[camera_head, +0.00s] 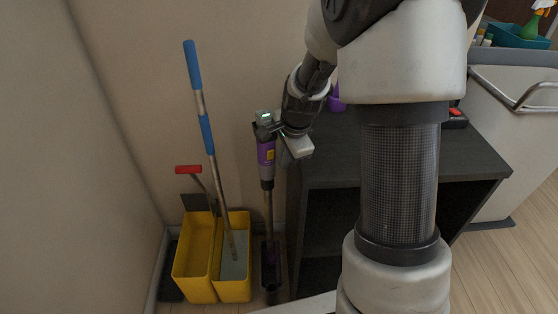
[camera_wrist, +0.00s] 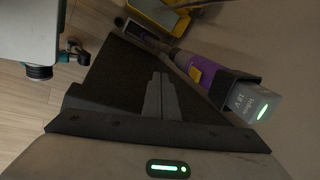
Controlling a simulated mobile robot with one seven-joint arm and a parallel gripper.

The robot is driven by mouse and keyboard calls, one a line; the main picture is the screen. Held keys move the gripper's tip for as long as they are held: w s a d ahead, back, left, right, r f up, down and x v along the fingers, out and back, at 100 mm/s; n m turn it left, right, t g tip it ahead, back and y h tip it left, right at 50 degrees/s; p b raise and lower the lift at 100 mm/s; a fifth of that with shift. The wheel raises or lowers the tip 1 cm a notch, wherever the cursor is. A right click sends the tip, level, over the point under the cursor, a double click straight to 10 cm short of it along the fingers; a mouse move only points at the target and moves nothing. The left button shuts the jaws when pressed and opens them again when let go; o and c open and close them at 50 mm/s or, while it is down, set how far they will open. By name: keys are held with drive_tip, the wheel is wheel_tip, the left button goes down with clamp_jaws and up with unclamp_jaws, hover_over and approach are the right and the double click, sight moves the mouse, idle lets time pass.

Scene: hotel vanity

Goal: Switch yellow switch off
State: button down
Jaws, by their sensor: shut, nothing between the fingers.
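A purple and grey stick vacuum (camera_head: 266,152) stands upright against the wall, left of the dark cabinet. Its yellow switch (camera_head: 270,155) is a small patch on the purple body. The switch also shows in the wrist view (camera_wrist: 195,75), below the grey battery block (camera_wrist: 252,103) with a green light. My gripper (camera_head: 278,131) is beside the vacuum's upper part. In the wrist view the fingers (camera_wrist: 160,78) are shut together and empty, with their tips left of the purple body. I cannot tell whether the gripper touches the vacuum. The switch's position, on or off, is too small to tell.
A yellow double bucket (camera_head: 201,283) with a blue-handled mop (camera_head: 206,131) stands left of the vacuum. The dark cabinet (camera_head: 405,185) is close on the right, with a purple item (camera_head: 336,103) on top. A pale cart (camera_head: 510,110) stands further right.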

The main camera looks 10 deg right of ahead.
drive_tip(key=shift+s+d+r+p, duration=0.15)
drive_tip(key=shift+s+r+p, duration=0.05)
drive_tip(key=shift+s+r, duration=0.75)
drive_tip(key=shift+s+d+r+p, duration=0.2)
drive_tip(key=shift+s+r, duration=0.4)
drive_tip(key=shift+r, duration=0.55)
drive_tip(key=shift+r, duration=0.1)
drive_tip(key=s+a+r+n+t, duration=0.1)
drive_tip(key=s+a+r+n, duration=0.1)
drive_tip(key=s+r+n, duration=0.75)
drive_tip(key=s+a+r+n+t, duration=0.1)
drive_tip(key=s+a+r+n, duration=0.1)
drive_tip(key=s+r+n, duration=0.75)
wheel_tip(320, 180, up, 19)
drive_tip(key=s+m+p, duration=0.2)
drive_tip(key=m+p, duration=0.1)
drive_tip(key=p, duration=1.8)
drive_tip(key=shift+s+d+f+h, duration=0.15)
drive_tip(key=shift+s+d+h, duration=0.1)
drive_tip(key=shift+h, duration=0.05)
